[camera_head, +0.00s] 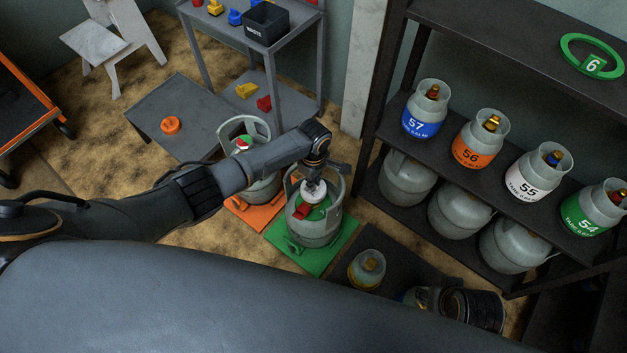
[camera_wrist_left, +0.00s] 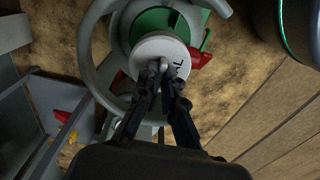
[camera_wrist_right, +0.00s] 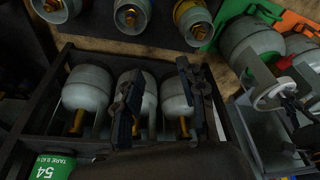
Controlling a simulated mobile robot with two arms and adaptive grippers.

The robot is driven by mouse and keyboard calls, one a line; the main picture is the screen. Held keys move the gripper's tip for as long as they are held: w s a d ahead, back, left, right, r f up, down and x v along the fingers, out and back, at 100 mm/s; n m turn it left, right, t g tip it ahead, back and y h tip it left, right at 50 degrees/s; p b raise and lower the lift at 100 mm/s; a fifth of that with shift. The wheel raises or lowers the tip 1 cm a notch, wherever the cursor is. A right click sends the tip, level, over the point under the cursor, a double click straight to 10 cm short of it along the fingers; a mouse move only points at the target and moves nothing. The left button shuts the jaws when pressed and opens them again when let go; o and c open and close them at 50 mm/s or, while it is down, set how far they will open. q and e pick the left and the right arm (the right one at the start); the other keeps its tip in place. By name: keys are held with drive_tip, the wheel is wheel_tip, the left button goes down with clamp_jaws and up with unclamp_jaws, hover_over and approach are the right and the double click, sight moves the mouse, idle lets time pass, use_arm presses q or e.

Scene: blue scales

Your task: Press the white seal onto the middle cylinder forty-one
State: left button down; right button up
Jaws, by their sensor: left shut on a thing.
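The middle cylinder (camera_head: 318,232) is grey with an open collar, a red valve part (camera_head: 301,211) and green around its top. It stands on a green scale (camera_head: 318,262); its number is not readable. My left gripper (camera_head: 313,183) is shut on the white seal (camera_head: 314,194), a round disc held by its knob inside the collar, over the valve. In the left wrist view the seal (camera_wrist_left: 160,47) covers the middle of the cylinder's top; whether it touches the valve cannot be told. My right gripper (camera_wrist_right: 158,80) is open and empty, over the shelf's grey cylinders.
Another cylinder (camera_head: 263,187) stands on an orange scale (camera_head: 240,213) beside it, and a smaller-looking one (camera_head: 367,268) is at the front right. A black shelf (camera_head: 378,205) with several labelled cylinders stands at the right. A grey cart (camera_head: 290,100) is behind.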

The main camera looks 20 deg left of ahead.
use_arm(q)
drive_tip(key=shift+f, duration=0.2)
use_arm(e)
drive_tip(key=shift+s+r, duration=0.1)
drive_tip(key=shift+r, duration=0.2)
use_arm(q)
drive_tip(key=shift+f, duration=0.1)
use_arm(e)
drive_tip(key=shift+r, duration=0.25)
